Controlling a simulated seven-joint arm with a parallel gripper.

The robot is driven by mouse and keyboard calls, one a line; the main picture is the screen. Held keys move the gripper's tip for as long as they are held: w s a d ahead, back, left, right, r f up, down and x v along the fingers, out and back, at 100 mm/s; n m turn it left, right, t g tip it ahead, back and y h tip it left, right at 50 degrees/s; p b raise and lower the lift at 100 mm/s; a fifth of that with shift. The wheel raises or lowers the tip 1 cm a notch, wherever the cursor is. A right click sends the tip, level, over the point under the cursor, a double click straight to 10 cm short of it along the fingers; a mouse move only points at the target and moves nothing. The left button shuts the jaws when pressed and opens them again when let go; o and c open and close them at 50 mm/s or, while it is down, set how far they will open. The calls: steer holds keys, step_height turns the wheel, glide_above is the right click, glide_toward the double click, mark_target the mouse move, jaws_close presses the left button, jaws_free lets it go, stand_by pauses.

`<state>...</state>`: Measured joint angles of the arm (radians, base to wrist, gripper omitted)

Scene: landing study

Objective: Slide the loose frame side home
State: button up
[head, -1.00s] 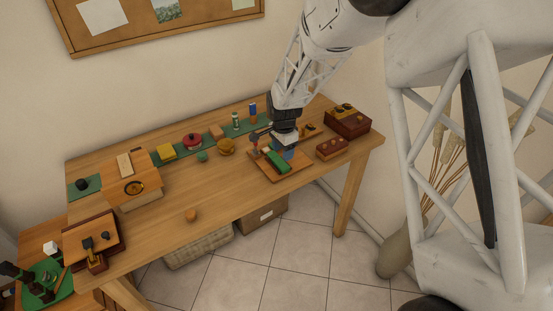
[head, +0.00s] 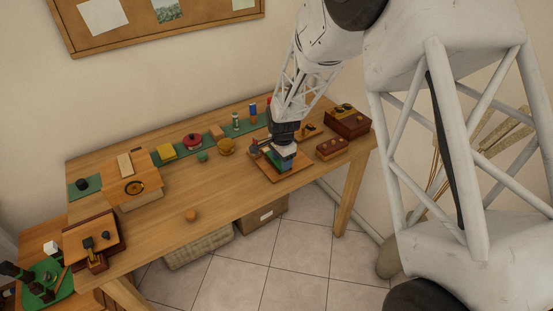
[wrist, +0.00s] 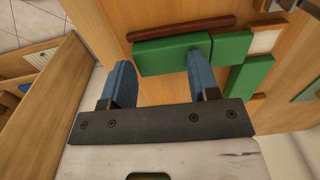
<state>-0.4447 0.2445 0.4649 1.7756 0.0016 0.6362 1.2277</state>
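In the wrist view my gripper (wrist: 160,68) is open, with two blue fingers apart. A green bar (wrist: 165,55) lies just beyond the fingertips; its left end is beside the left finger, and the right finger overlaps it. I cannot tell whether they touch. A second green piece (wrist: 233,46) continues its line on the right, and another green piece (wrist: 249,76) lies below that. A dark red-brown strip (wrist: 180,27) runs along the far side. In the head view my gripper (head: 281,163) is low over the wooden board (head: 299,172) and hides most of the green parts.
A red-brown block (head: 332,148) and a dark box (head: 348,122) stand right of the board. The table's middle front is mostly clear.

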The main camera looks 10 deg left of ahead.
mark_target(279, 160)
steer(key=shift+s+d+f, duration=0.3)
steer(key=shift+f, duration=0.3)
steer(key=shift+s+d+f, duration=0.25)
steer(key=shift+f, duration=0.35)
steer(key=c, duration=0.3)
steer(key=shift+w+a, duration=0.5)
steer(key=shift+w, duration=0.1)
steer(key=shift+w+a, duration=0.45)
steer(key=shift+w, duration=0.05)
steer(key=shift+w+a, duration=0.35)
steer(key=o, duration=0.7)
steer(key=shift+o, duration=0.4)
steer(key=shift+r, duration=0.15)
steer(key=shift+o, duration=0.3)
steer(key=shift+r, duration=0.15)
steer(key=shift+w+a+r, duration=0.15)
steer(key=shift+a+r, duration=0.05)
steer(key=shift+r, duration=1.15)
steer(key=shift+w+a+r, duration=0.1)
steer(key=shift+a+r, duration=0.1)
steer(key=shift+r, duration=1.15)
